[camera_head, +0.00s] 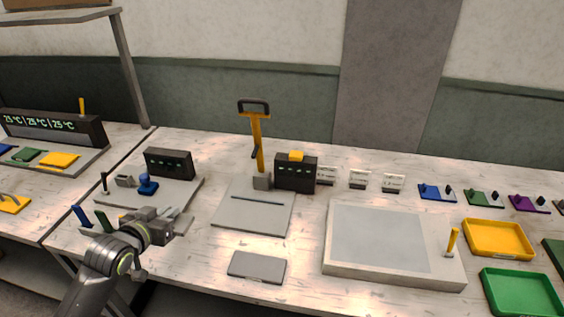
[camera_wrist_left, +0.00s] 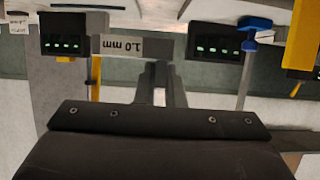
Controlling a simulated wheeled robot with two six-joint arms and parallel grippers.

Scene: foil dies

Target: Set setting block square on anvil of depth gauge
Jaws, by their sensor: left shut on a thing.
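My left gripper (camera_head: 172,223) is shut on a grey setting block, whose pale label (camera_wrist_left: 133,47) reads "1.0 mm" upside down in the left wrist view. The left gripper's fingers (camera_wrist_left: 162,82) show below the block there. In the head view the gripper is at the front left, in front of what looks like the depth gauge: a grey base plate (camera_head: 187,193) with a blue-topped part (camera_head: 148,184) and a black display (camera_head: 168,163). The block is held apart from the blue part. The anvil cannot be made out clearly. My right gripper is not in view.
A yellow-handled press (camera_head: 258,140) with a grey plate (camera_head: 253,212) stands right of the gauge, beside another black display (camera_head: 296,174). Several labelled white cards (camera_head: 359,179) stand further right. A flat grey slab (camera_head: 257,267) lies in front. A large pale tray (camera_head: 440,272) is at right.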

